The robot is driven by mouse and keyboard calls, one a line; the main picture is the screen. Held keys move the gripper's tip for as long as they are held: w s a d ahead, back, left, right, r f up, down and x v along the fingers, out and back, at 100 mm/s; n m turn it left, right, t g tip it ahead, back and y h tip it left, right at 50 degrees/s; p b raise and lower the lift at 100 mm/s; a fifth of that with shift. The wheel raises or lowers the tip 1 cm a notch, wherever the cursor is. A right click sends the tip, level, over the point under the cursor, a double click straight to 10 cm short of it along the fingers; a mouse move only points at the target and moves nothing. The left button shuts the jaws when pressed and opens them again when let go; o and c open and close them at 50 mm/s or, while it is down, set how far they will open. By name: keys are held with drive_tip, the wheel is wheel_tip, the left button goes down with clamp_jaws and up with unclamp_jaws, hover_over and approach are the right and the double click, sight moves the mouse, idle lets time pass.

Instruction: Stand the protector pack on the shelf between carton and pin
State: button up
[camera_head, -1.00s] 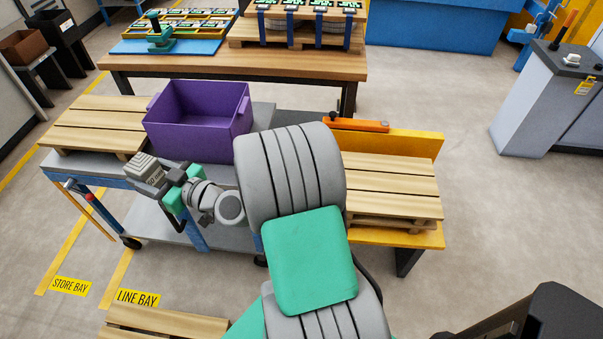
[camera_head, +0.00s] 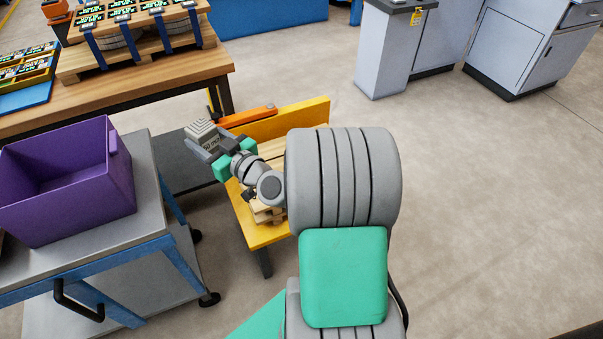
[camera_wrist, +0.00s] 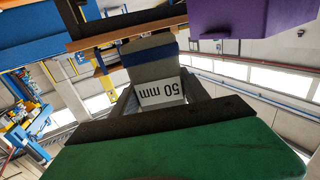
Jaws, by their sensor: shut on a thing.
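My gripper (camera_head: 207,147) is shut on a grey block-like pack (camera_head: 201,130) with ribbed layers. In the wrist view the pack (camera_wrist: 158,72) shows a white label reading "50 mm", upside down, and a blue band near its far end. My fingers (camera_wrist: 122,100) lie along its sides. In the head view the pack is held up in front of the yellow bench and the wooden table's near right corner. I cannot make out a shelf, carton or pin for certain.
A purple bin (camera_head: 68,190) stands on a grey cart (camera_head: 150,215) at left. A yellow bench (camera_head: 290,125) with an orange tool (camera_head: 247,116) is partly hidden behind my arm. The wooden table (camera_head: 150,78) carries a pallet of strapped coils. Grey cabinets (camera_head: 395,50) stand behind; open floor lies right.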

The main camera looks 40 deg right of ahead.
drive_tip(key=d+f+m+h+b, duration=0.1)
drive_tip(key=d+f+h+b, duration=0.1)
drive_tip(key=d+f+b, duration=0.5)
drive_tip(key=d+f+m+h+b, duration=0.2)
drive_tip(key=d+f+b, duration=0.6)
drive_tip(key=d, duration=0.6)
drive_tip(key=s+d+f+m+h+b, duration=0.1)
drive_tip(key=d+f+m+h+b, duration=0.1)
drive_tip(key=d+f+b, duration=0.6)
drive_tip(key=shift+d+f+h, duration=0.15)
drive_tip(key=shift+d+h, duration=0.3)
drive_tip(key=shift+d, duration=0.3)
drive_tip(key=shift+d+f+h, duration=0.1)
drive_tip(key=shift+d+h, duration=0.35)
drive_tip(key=shift+d, duration=0.25)
wheel_tip(320, 180, down, 3)
drive_tip(key=shift+b, duration=0.85)
drive_tip(key=shift+r, duration=0.1)
